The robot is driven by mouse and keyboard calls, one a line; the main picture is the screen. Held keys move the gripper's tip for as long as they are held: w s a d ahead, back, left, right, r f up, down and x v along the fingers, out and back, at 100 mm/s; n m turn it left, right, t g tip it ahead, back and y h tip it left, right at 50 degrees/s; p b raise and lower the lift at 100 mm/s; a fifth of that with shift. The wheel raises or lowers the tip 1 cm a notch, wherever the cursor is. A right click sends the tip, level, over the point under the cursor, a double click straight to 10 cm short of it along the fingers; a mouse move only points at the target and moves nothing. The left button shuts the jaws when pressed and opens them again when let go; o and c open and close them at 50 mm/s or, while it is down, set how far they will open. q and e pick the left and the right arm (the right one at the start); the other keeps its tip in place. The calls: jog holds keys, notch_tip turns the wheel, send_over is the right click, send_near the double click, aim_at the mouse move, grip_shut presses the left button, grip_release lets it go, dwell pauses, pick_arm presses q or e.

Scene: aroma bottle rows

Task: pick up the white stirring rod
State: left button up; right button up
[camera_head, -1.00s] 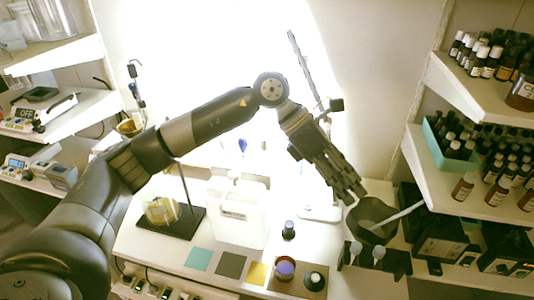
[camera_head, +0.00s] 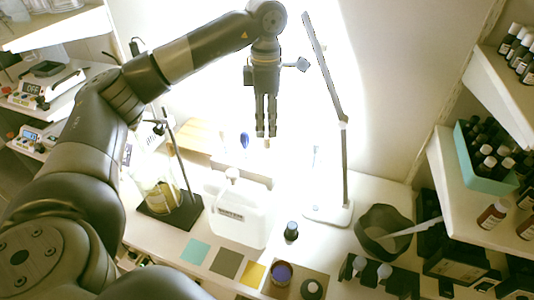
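The white stirring rod (camera_head: 418,228) leans in a dark grey bowl-like vessel (camera_head: 382,238) at the right of the table. Its upper end sticks out over the rim to the right; its lower end lies inside the vessel. My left gripper (camera_head: 266,135) hangs fingers down above the back middle of the table, well up and to the left of the rod, apart from it. Its fingers are close together with nothing seen between them; how far they are open is unclear. My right gripper is not in view.
A lamp (camera_head: 343,160) with a tall thin arm stands between my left gripper and the vessel. A white jug (camera_head: 238,218), a small dark bottle (camera_head: 291,231) and a flask (camera_head: 162,198) on a stand are on the table.

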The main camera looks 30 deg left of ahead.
aim_at(267, 136)
pick_arm(q)
jog(key=f, duration=0.1)
jog(key=f+p, duration=0.1)
jog(key=f, duration=0.1)
jog(key=f+p, duration=0.1)
jog(key=shift+s+d+f, duration=0.2)
jog(key=shift+s+d, duration=0.05)
jog(key=shift+d, duration=0.05)
jog(key=shift+f, duration=0.25)
jog(key=shift+w+f, duration=0.1)
jog(key=shift+f, duration=0.05)
jog(key=shift+c, duration=0.7)
jog(key=c, duration=0.5)
grip_shut()
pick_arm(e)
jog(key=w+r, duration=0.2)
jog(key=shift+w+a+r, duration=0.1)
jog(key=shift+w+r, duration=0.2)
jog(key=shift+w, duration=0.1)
